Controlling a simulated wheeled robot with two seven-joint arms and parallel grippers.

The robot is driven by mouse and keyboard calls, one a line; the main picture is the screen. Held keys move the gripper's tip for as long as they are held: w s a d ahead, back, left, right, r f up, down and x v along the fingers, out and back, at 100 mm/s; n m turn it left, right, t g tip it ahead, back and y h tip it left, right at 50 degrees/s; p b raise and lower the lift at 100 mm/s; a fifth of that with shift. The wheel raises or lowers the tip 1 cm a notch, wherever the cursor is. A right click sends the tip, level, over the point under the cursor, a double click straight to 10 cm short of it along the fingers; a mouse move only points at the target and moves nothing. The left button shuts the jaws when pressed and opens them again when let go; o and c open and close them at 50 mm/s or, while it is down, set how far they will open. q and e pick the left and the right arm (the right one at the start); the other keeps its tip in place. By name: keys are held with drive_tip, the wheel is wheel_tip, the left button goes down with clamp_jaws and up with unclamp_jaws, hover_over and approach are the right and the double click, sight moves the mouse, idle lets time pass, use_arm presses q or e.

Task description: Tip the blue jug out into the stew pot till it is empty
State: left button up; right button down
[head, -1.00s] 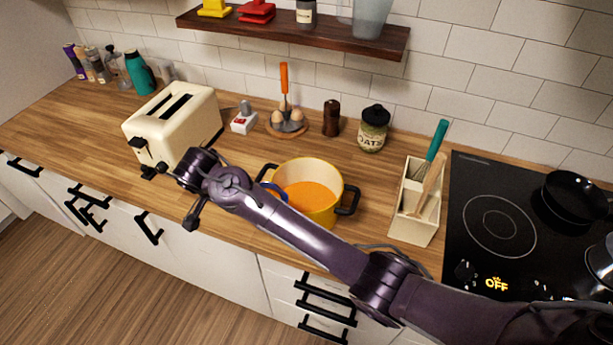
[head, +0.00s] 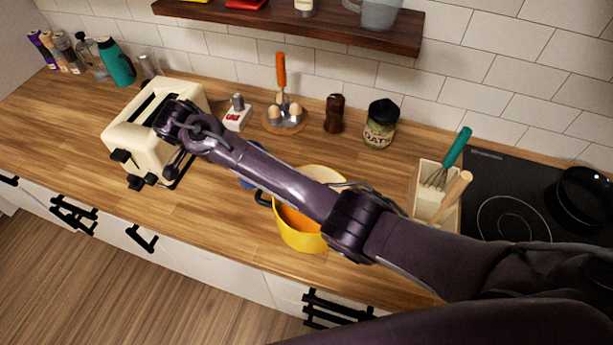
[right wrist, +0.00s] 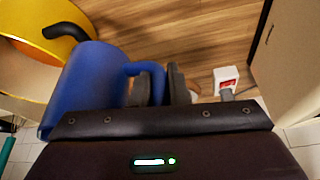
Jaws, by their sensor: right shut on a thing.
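The yellow stew pot (head: 300,238) stands on the counter with orange contents, partly behind my right arm. It also shows at the left of the right wrist view (right wrist: 22,60). The blue jug (right wrist: 88,85) is beside the pot's rim in the right wrist view. In the head view only bits of the jug (head: 249,179) show around my arm, left of the pot. My right gripper (right wrist: 160,86) is shut on the jug's handle. The jug's inside is hidden, and its exact tilt is hard to tell. My left gripper is not in view.
A cream toaster (head: 140,140) stands left, close to my right wrist. Behind are a red-and-white timer-like item (head: 236,117), an egg holder (head: 284,122), a dark mill (head: 334,114) and an oats jar (head: 381,124). A utensil holder (head: 430,195) and hob (head: 510,190) are right.

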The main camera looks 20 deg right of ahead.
drive_tip(key=shift+r, duration=0.25)
drive_tip(key=shift+d+r+t+y+p, duration=0.2)
drive_tip(key=shift+t+y+p, duration=0.1)
drive_tip(key=shift+y+p, duration=0.15)
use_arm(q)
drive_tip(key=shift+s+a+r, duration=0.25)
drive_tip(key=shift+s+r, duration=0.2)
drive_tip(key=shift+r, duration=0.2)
use_arm(e)
drive_tip(key=shift+s+d+r+m+t+y, duration=0.25)
drive_tip(key=shift+d+r+t+y, duration=0.1)
drive_tip(key=shift+r+y, duration=0.1)
drive_tip(key=shift+s+d+r+m+t+y, duration=0.15)
drive_tip(key=shift+s+d+r+t+y, duration=0.05)
drive_tip(key=shift+r+t+y, duration=0.2)
